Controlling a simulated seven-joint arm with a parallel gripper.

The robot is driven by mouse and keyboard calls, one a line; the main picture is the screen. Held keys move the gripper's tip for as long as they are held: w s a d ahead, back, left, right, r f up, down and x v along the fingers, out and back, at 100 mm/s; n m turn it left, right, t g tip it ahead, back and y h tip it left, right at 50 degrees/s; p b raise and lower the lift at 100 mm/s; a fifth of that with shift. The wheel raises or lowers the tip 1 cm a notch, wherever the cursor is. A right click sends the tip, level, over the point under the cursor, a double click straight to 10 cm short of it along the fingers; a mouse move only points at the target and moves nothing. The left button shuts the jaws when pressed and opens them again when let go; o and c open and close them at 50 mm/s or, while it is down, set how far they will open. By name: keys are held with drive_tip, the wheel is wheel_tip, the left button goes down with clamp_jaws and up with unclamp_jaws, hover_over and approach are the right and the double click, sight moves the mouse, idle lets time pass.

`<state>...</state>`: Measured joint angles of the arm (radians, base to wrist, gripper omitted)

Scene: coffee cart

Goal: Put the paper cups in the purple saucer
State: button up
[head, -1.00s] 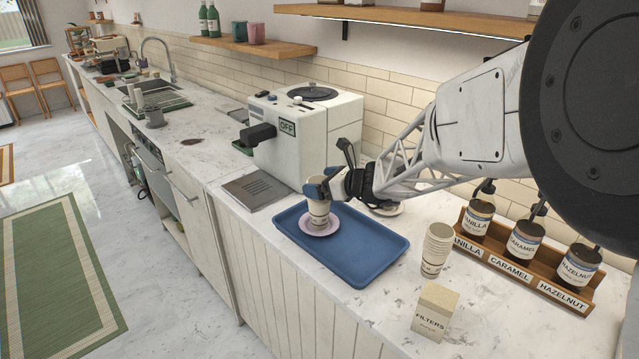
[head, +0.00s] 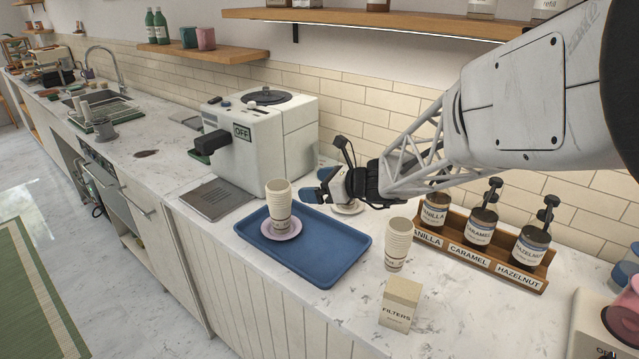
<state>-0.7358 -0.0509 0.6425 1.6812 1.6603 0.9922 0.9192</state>
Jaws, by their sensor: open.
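A stack of paper cups (head: 279,205) stands upright on the purple saucer (head: 264,233), which rests on the blue tray (head: 325,262). A second stack of paper cups (head: 397,247) stands on the counter, just right of the tray. My gripper (head: 319,185) is open and empty, to the right of the cups on the saucer and apart from them. A pale saucer (head: 348,208) sits behind the tray, partly hidden under my gripper.
A FILTERS box (head: 400,304) stands in front of the second stack. A wooden rack (head: 484,262) with syrup bottles is at the right. A white coffee machine (head: 262,140) stands behind the tray on the left. The tray's right part is bare.

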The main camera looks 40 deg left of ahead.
idle(0.9)
drive_tip(key=s+d+r+n+t+h, duration=0.1)
drive_tip(key=d+r+n+h, duration=0.15)
drive_tip(key=d, duration=0.95)
drive_tip(key=s+d+r+n+t+h, duration=0.1)
drive_tip(key=d+r+n+h, duration=0.15)
drive_tip(key=d, duration=0.85)
drive_tip(key=s+d+r+n+t+h, duration=0.1)
drive_tip(key=d+n, duration=0.3)
drive_tip(key=d, duration=0.8)
drive_tip(key=s+d+n+t+h, duration=0.1)
drive_tip(key=s+d, duration=0.4)
drive_tip(key=d, duration=0.5)
drive_tip(key=s+d+f+n+t+h, duration=0.1)
drive_tip(key=s+d+n+h, duration=0.2)
drive_tip(key=s+d, duration=0.3)
drive_tip(key=s+d+n+h, duration=0.2)
drive_tip(key=s+d+h, duration=0.2)
drive_tip(key=d, duration=1)
drive_tip(key=shift+s+f+t, duration=0.35)
drive_tip(key=shift+s+t, duration=0.05)
drive_tip(key=shift+s, duration=0.65)
